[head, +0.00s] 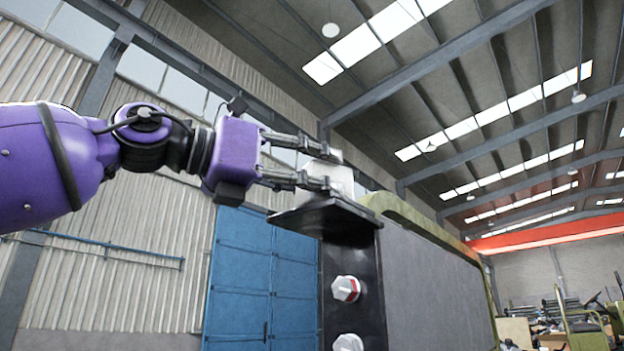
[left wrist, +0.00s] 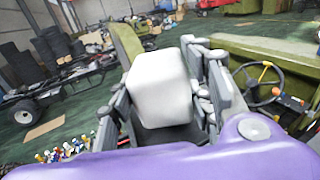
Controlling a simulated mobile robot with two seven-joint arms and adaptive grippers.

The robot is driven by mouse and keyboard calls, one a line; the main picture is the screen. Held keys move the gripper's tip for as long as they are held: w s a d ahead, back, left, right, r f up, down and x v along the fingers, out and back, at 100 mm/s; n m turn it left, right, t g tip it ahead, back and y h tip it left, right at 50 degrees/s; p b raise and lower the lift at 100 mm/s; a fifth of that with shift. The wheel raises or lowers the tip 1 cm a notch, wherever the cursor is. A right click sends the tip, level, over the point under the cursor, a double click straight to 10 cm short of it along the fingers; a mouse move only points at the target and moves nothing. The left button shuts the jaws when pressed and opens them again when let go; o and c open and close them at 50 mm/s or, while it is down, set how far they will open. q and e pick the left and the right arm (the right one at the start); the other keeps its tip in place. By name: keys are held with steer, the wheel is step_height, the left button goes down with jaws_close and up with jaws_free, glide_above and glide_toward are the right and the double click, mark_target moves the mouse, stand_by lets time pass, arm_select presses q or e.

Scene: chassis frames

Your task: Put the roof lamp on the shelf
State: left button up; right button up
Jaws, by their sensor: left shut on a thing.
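The roof lamp (head: 343,180), a white block with bevelled edges, is between the fingers of my left gripper (head: 324,168). The left gripper is shut on it; the left wrist view shows the lamp (left wrist: 160,88) with a finger on each side. A dark flat plate (head: 300,215), which looks like the shelf, tops a black upright panel. The lamp is at the plate's upper side; the lower finger is close above the plate. I cannot tell whether the lamp touches it. My right gripper is not in view.
Two white and red round fittings (head: 346,289) stick out of the black panel below the plate. A green-edged grey body (head: 435,285) extends right behind it. A blue door (head: 240,285) stands behind. The left wrist view shows a steering wheel (left wrist: 262,82) at right.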

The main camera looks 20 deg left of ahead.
arm_select(q)
steer(key=shift+s+a+f, duration=0.15)
steer(key=shift+f, duration=0.15)
steer(key=o, duration=1.6)
steer(key=shift+f, duration=0.2)
steer(key=shift+r, duration=0.2)
steer(key=v, duration=1.2)
steer(key=shift+p, duration=0.35)
